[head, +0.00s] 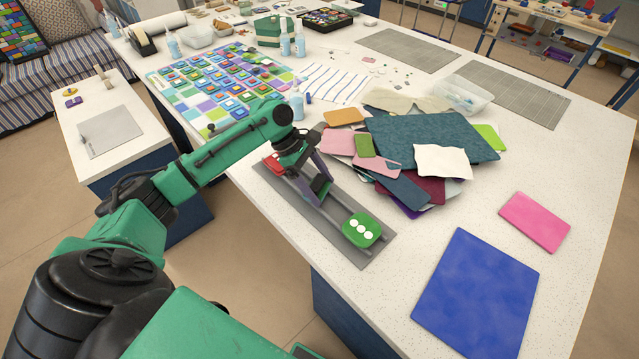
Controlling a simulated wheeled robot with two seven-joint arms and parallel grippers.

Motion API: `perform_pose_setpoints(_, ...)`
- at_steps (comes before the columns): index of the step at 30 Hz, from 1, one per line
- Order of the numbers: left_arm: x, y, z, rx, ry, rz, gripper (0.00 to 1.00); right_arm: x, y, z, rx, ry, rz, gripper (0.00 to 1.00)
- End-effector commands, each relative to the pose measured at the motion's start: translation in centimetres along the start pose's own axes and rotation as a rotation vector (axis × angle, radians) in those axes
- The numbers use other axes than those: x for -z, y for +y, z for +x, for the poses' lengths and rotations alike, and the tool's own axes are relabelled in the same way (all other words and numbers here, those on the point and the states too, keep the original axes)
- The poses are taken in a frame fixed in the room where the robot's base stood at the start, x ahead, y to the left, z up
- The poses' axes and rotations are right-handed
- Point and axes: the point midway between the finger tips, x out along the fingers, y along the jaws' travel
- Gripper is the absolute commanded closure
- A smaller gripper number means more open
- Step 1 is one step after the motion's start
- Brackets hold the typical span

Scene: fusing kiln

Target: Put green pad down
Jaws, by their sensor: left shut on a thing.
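A bright green pad (362,229) with white dots shows at the near end of a grey board (379,258) with raised bars. It appears flat, apart from my left fingertips. My left gripper (320,187) reaches down over the middle of the board. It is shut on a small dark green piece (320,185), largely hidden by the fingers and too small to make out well. A red pad (273,163) shows at the board's far end, partly behind the gripper. My right gripper is out of view.
A pile of coloured sheets (430,135) lies just right of the board. A blue sheet (476,293) and a pink sheet (535,221) lie flat at the right. Bottles and a tile mosaic (225,85) stand farther back. White tabletop is free between the board and blue sheet.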

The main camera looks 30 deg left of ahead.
Motion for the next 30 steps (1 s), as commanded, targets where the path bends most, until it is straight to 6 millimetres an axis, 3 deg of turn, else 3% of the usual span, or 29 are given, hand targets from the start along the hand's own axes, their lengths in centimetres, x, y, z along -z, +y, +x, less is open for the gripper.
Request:
perform_pose_setpoints(2,0.0,0.0,0.1,0.001,-0.001,-0.001,0.66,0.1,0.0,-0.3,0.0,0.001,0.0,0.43)
perform_pose_setpoints(3,0.1,0.0,0.1,0.0,-0.001,-0.001,0.0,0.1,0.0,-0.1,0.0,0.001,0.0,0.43)
perform_pose_setpoints(13,0.1,0.1,-0.6,-0.001,0.002,-0.001,0.0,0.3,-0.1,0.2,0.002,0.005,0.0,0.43)
perform_pose_setpoints(17,0.1,0.1,-3.3,-0.005,0.002,0.0,0.0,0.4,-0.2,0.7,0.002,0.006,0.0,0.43)
perform_pose_setpoints(24,0.0,0.1,-9.8,-0.004,0.0,-0.001,0.0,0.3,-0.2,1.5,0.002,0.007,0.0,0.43)
perform_pose_setpoints(30,0.0,0.0,-12.0,0.001,-0.001,-0.001,0.0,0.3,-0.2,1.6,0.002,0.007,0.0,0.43)
